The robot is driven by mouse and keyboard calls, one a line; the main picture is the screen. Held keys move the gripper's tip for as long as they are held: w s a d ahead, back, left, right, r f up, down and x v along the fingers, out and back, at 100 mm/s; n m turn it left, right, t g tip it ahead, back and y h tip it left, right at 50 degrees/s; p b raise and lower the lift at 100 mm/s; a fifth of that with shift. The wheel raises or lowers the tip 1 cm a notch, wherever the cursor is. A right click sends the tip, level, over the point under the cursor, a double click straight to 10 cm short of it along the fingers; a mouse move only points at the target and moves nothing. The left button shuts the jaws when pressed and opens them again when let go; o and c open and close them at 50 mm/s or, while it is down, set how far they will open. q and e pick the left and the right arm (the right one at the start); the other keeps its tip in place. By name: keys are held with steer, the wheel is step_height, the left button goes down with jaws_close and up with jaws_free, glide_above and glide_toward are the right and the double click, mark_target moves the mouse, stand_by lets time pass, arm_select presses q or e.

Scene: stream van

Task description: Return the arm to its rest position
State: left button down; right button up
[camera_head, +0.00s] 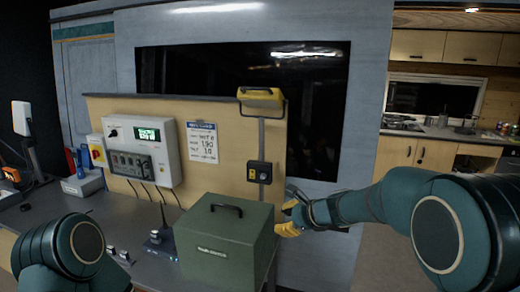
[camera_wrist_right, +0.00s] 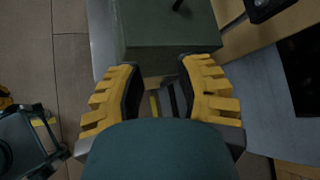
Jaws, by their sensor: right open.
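My right gripper (camera_head: 290,217) has yellow fingers and hangs just right of the green metal box in the head view. In the right wrist view the right gripper (camera_wrist_right: 160,85) has its two yellow fingers spread apart, with nothing seen between them. My right arm (camera_head: 390,200) reaches in from the right edge, stretched toward the bench. My left arm (camera_head: 70,255) shows only as a rounded teal part at the lower left; the left gripper is out of view.
The green box (camera_head: 225,240) with a black handle stands on the bench (camera_head: 130,215), close to the right gripper; it also fills the top of the wrist view (camera_wrist_right: 165,25). A white control panel (camera_head: 144,150) and a yellow lamp (camera_head: 261,97) are behind. Floor is open at right.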

steer(key=s+d+f+m+h, duration=0.1)
steer(key=s+f+m, duration=0.3)
steer(key=f+m, duration=0.85)
steer(key=s+d+f+m+h, duration=0.1)
steer(key=s+f+m, duration=0.3)
steer(key=f+m, duration=0.9)
arm_select(q)
steer(key=shift+a+f+b, duration=0.15)
steer(key=shift+f+b, duration=0.65)
steer(key=shift+f, duration=0.05)
arm_select(e)
steer(key=s+f+m+g+h, duration=0.1)
steer(key=s+f+m, duration=0.4)
steer(key=s+m, duration=0.5)
steer(key=s+f+m+g+h, duration=0.1)
steer(key=s+f+m+g, duration=0.3)
steer(key=s+m, duration=0.7)
steer(key=d+f+m, duration=0.1)
steer(key=m, duration=0.6)
steer(key=shift+g, duration=0.3)
